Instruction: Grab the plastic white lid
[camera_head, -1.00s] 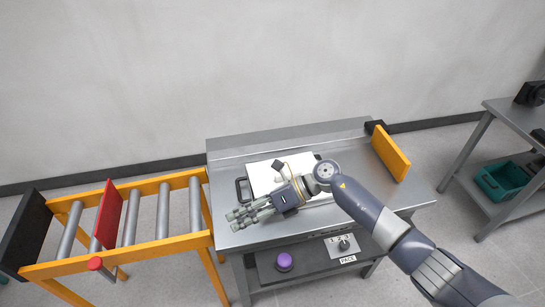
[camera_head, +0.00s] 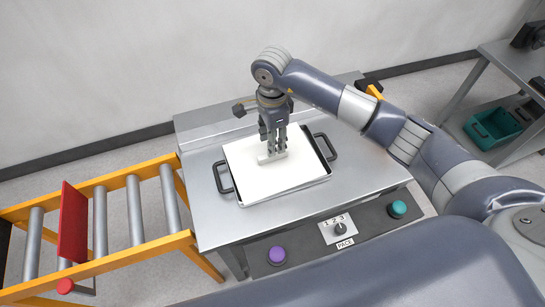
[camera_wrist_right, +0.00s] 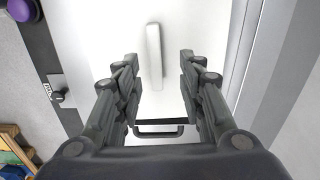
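The white lid (camera_head: 253,180) lies flat in a metal tray (camera_head: 287,194) with two black side handles. It has a raised white bar handle (camera_head: 272,157), which also shows in the right wrist view (camera_wrist_right: 154,55). My right gripper (camera_head: 272,148) points down over the lid at this bar. In the right wrist view, its fingers (camera_wrist_right: 158,65) are spread, one set on each side of the bar, with gaps between. I cannot tell how far the fingertips are above the lid. My left gripper is not in view.
The tray stands on a metal table (camera_head: 355,185). A control panel with a purple button (camera_head: 277,254), a knob (camera_head: 340,229) and a teal button (camera_head: 398,208) runs along the front. A yellow roller conveyor (camera_head: 120,258) with a red plate (camera_head: 73,222) stands left.

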